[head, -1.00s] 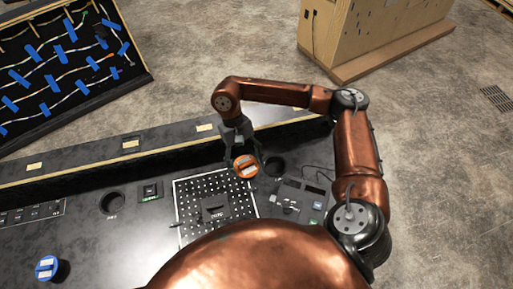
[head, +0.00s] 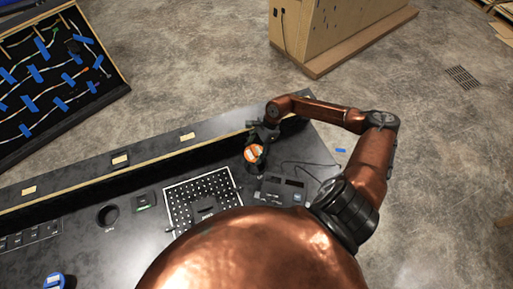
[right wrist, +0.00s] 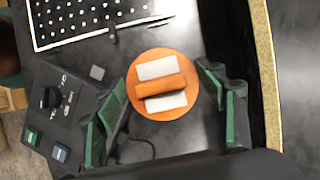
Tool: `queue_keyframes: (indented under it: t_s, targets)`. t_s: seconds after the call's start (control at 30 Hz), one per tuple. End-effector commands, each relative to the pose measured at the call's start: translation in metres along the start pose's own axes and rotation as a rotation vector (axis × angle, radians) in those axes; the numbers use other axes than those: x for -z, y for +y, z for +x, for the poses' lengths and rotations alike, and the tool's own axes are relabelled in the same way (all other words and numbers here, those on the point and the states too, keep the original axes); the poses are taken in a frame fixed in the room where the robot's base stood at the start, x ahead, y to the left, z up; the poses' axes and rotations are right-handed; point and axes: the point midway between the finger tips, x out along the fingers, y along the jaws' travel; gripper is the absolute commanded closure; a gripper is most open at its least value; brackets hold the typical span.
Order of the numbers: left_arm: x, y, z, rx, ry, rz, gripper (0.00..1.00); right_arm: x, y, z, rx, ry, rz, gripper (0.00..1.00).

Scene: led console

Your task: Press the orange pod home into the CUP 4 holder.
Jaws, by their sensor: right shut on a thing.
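The orange pod (head: 255,153) has a round orange top with white patches and a raised bar. It also shows in the right wrist view (right wrist: 161,86), between the green-padded fingers. My right gripper (head: 257,147) is shut on the pod, reaching over the right part of the black console. The pod covers the spot of the round right-hand holder, whose opening is hidden; I cannot tell how deep the pod sits. The CUP 4 label cannot be read. My left gripper is not in view.
A white-dotted perforated panel (head: 183,197) lies left of the pod. A control box with buttons (head: 283,190) and a cable stands close on its right. An empty round holder (head: 108,215) and a blue-topped pod (head: 52,282) are further left. A raised ledge runs behind.

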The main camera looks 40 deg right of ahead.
Motion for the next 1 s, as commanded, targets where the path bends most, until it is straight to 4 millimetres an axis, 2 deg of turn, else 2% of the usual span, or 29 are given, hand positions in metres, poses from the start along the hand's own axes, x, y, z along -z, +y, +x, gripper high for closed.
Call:
queue_keyframes:
  t_s: [0.1,0.27,0.73,1.0]
  targets:
    - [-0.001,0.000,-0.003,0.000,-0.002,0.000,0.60,0.009,-0.001,-0.002,0.020,-0.001,0.047,0.57]
    - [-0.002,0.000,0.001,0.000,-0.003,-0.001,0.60,0.012,-0.002,0.004,0.023,-0.002,0.056,0.57]
    - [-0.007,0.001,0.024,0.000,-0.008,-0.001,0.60,0.028,-0.002,0.043,0.021,-0.001,0.052,0.57]
    - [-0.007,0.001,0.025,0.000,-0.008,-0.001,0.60,0.029,-0.002,0.046,0.022,-0.001,0.051,0.57]
